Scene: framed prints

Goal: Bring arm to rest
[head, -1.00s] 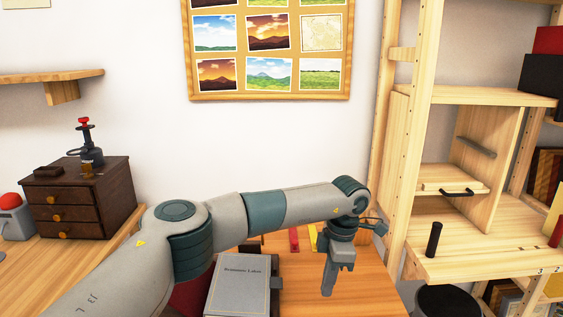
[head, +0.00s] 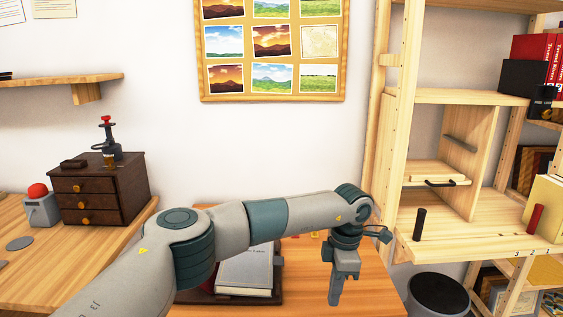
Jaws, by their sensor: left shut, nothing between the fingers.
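My left arm (head: 265,218) reaches in from the lower left and stretches across the middle of the head view. Its left gripper (head: 334,301) points down at the end of the arm, over the wooden table (head: 374,293). The fingers are shut and hold nothing. To the left of the gripper, a grey book (head: 245,272) lies on a dark tray, partly covered by the arm. My right arm and gripper do not show.
A wooden shelf unit (head: 386,150) stands at the right, with a dark bin (head: 437,296) below it. A dark drawer box (head: 98,189) and a red-button device (head: 39,204) stand on the left desk. Framed prints (head: 271,42) hang on the wall.

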